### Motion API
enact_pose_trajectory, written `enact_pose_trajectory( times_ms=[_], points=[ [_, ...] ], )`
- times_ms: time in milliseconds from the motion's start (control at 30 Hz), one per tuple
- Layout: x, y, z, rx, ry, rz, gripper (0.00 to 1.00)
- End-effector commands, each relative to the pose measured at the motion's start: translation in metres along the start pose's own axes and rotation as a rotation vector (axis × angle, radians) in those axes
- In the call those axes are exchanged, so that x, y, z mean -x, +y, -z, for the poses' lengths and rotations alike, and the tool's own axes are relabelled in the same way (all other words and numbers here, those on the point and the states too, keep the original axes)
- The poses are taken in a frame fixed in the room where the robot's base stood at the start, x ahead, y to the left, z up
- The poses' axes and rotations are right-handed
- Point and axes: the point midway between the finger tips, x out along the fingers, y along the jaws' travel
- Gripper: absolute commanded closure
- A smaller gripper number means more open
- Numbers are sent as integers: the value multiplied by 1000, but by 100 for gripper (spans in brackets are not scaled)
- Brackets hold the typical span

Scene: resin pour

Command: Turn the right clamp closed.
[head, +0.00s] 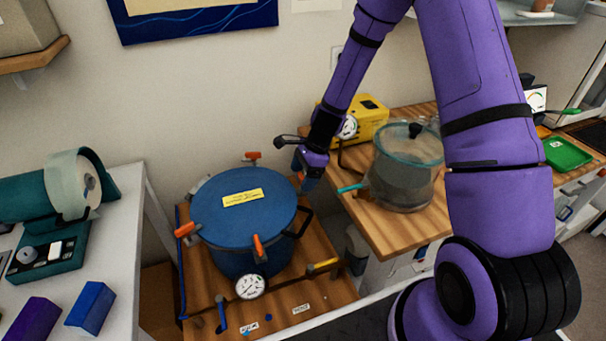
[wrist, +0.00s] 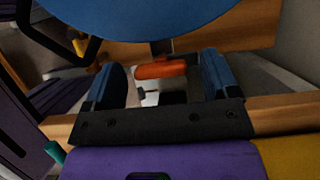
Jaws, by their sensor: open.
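The blue pressure pot (head: 235,222) stands on a wooden board with its lid on and a yellow label on top. Orange-handled clamps sit around its rim, at the left (head: 185,229), front (head: 258,245) and back (head: 252,156). The right clamp is mostly hidden behind my gripper (head: 308,180) in the head view. In the wrist view its orange handle (wrist: 160,71) lies between the two blue fingers, crosswise, with a gap on each side. My gripper is open there, beside the lid edge (wrist: 150,15).
A pressure gauge (head: 250,286) and a yellow-handled valve (head: 323,266) sit at the pot's front. A black side handle (head: 300,224) juts out below my gripper. A glass chamber (head: 405,170) and yellow pump (head: 368,115) stand on the wooden bench at the right.

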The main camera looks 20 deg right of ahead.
Motion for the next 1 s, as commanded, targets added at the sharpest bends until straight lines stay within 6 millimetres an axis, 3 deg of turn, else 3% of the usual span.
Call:
enact_pose_trajectory(
  times_ms=[133, 367, 733, 1000],
  points=[
    [0, 0, 0, 0, 0, 0, 19],
    [0, 0, 0, 1, 0, 0, 68],
    [0, 0, -1, 48, 0, -20, 68],
    [0, -1, -1, 212, 0, -87, 68]
  ],
)
